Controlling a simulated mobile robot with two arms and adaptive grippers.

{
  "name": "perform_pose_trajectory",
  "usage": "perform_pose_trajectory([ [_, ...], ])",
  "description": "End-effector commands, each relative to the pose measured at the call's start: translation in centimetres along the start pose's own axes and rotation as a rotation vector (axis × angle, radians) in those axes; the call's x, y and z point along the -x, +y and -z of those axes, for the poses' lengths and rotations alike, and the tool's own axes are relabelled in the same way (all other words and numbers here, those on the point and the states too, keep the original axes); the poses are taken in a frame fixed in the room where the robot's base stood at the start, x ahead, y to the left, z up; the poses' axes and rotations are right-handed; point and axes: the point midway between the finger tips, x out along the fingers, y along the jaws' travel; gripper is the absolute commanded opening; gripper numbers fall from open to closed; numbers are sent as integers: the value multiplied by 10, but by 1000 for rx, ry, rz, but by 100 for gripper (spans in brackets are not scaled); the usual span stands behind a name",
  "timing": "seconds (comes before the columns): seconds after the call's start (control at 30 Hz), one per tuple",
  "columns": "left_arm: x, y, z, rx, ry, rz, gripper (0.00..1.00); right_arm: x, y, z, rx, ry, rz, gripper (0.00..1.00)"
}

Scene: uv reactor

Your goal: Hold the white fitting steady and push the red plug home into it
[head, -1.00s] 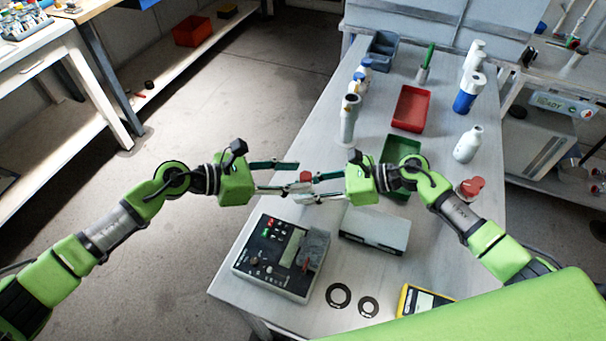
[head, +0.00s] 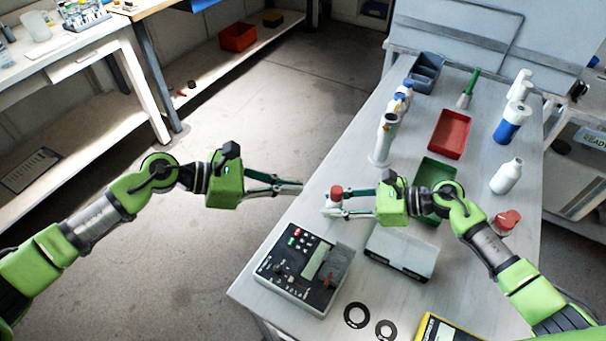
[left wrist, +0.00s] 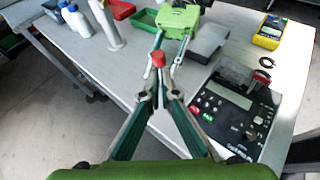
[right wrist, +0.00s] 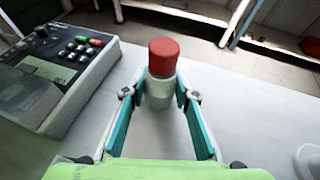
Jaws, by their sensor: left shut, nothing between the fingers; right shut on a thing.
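The white fitting (right wrist: 160,92) stands upright between the fingers of my right gripper (right wrist: 160,96), which is shut on it. The red plug (right wrist: 163,56) sits upright on top of the fitting; how deep it goes is hidden. In the head view the fitting (head: 329,206) and plug (head: 336,192) are near the table's left edge, at the tips of my right gripper (head: 343,204). My left gripper (head: 299,185) is shut and empty, a short gap left of the fitting. In the left wrist view the red plug (left wrist: 158,60) shows beyond the left fingers.
A control box (head: 300,268) and a pale box (head: 402,250) lie on the near side. A white cylinder (head: 383,140), a green tray (head: 436,172), a red tray (head: 450,134) and several bottles stand farther back.

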Motion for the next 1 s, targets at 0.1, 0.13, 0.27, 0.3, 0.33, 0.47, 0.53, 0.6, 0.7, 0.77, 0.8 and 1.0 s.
perform_pose_trajectory([
  [0.1, -20, -6, -16, -197, 35, 71, 0, 0, 0, 0, 0, -1, 0, 6],
  [0.13, -27, -9, -21, -271, 49, 99, 0, 0, 0, 0, 0, -1, 0, 6],
  [0.27, -56, -20, -40, -671, 136, 253, 0, 0, 0, 0, 0, 0, 0, 6],
  [0.3, -64, -23, -45, -806, 168, 307, 0, 0, 0, 0, 0, 0, 0, 6],
  [0.33, -69, -24, -49, -906, 192, 350, 0, 0, 0, 0, 0, 0, 0, 6],
  [0.47, -83, -25, -62, -1329, 309, 549, 0, 0, 0, 0, 0, 0, 0, 6],
  [0.53, -86, -21, -70, -1532, 376, 663, 0, 0, 0, 0, 0, 0, 0, 6],
  [0.6, -85, -15, -77, -1705, 444, 775, 0, 0, 0, 0, 0, 0, 0, 6],
  [0.7, -81, -6, -88, -1893, 529, 919, 0, 0, 0, 0, 0, 0, 0, 6],
  [0.77, -78, -1, -93, -1971, 572, 991, 0, 0, 0, 0, 0, 0, 0, 6],
  [0.8, -76, 2, -97, -2011, 594, 1030, 0, 0, 0, 0, 0, 0, 0, 6],
  [1.0, -72, 8, -100, -2095, 645, 1125, 0, 0, 0, 0, 0, 0, 0, 6],
])
